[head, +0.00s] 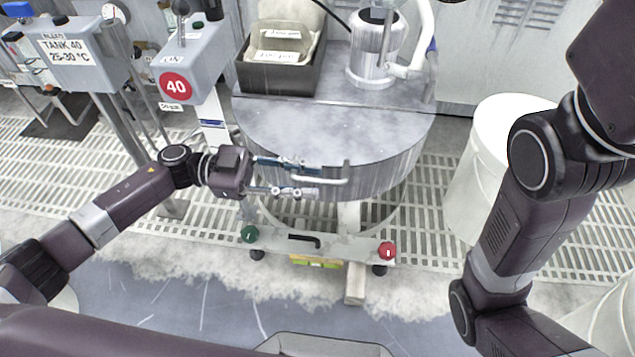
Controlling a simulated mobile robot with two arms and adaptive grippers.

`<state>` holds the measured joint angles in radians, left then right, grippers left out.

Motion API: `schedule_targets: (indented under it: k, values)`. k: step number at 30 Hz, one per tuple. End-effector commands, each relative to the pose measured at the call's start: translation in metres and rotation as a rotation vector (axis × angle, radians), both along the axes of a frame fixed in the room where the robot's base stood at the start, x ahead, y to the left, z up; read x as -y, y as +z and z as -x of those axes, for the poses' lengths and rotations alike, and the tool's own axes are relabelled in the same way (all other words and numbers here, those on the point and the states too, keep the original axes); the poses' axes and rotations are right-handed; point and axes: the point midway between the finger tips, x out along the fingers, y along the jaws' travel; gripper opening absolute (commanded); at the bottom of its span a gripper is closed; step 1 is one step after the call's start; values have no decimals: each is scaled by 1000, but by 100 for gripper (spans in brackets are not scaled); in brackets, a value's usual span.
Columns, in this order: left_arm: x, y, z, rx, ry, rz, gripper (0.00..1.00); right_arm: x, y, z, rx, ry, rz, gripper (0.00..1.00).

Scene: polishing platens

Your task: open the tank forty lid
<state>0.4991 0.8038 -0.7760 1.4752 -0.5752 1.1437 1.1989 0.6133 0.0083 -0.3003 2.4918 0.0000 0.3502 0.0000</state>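The tank forty lid seems to be the round, grey, wet-looking metal top (300,130) in the middle of the head view; it lies flat and looks closed. A pale bar handle (335,181) sticks out at its front edge. My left gripper (308,179) is at this handle, coming from the left. Its two fingers are spread apart, one on the far side and one on the near side of the handle's left part. I cannot tell whether they touch it. My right arm shows at the right, but its gripper is out of view.
A red "40" sign (175,87) and a "TANK 40" box (82,62) stand at the left. A black bin (275,80) and a metal cylinder (371,75) sit at the lid's back. A front panel (345,247) has green and red buttons. A white drum (470,190) stands right.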

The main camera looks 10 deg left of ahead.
Motion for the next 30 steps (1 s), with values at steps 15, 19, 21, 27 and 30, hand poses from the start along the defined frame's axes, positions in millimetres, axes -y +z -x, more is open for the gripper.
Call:
schedule_targets:
  k: [15,19,21,27,30]
  values:
    - [23,1,0,1,1,-1,27,-1,1,13,32,-2,3,40]
    - [23,0,-1,1,1,-1,13,-1,1,13,32,-2,3,40]
    - [23,0,-1,0,1,-1,5,-1,1,13,32,-2,3,40]
    - [23,0,-1,0,1,-1,0,-1,1,13,32,-2,3,40]
    - [22,0,-1,0,1,-1,0,-1,1,13,32,-2,3,40]
